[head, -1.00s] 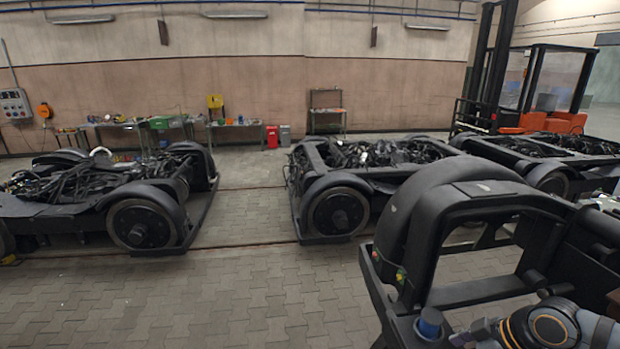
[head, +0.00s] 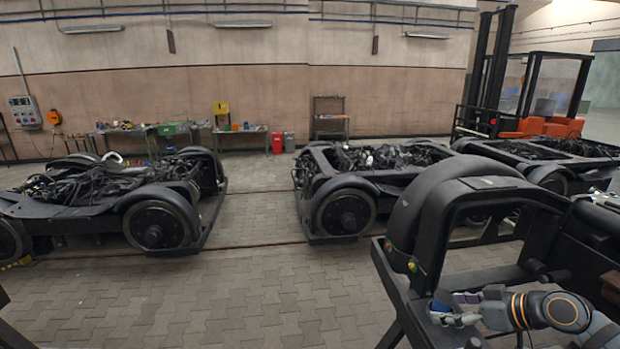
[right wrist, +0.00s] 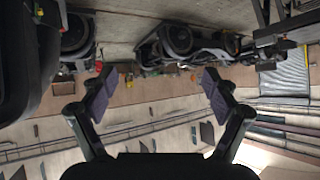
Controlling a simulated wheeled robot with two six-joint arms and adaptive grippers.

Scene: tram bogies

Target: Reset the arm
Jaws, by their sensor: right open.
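My right gripper (head: 447,309) shows at the lower right of the head view, pointing left. It is in front of the near black bogie frame (head: 398,290). In the right wrist view, its two purple-padded fingers (right wrist: 160,92) stand wide apart with nothing between them. That view looks upside down, with bogies along its top and the wall below. My left gripper is not in view.
Black bogies stand on the paved floor at left (head: 150,225) and in the middle (head: 345,212). A forklift (head: 545,105) stands at back right. A bench (head: 150,130) and red bin (head: 277,142) line the wall. The floor in front (head: 250,300) is clear.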

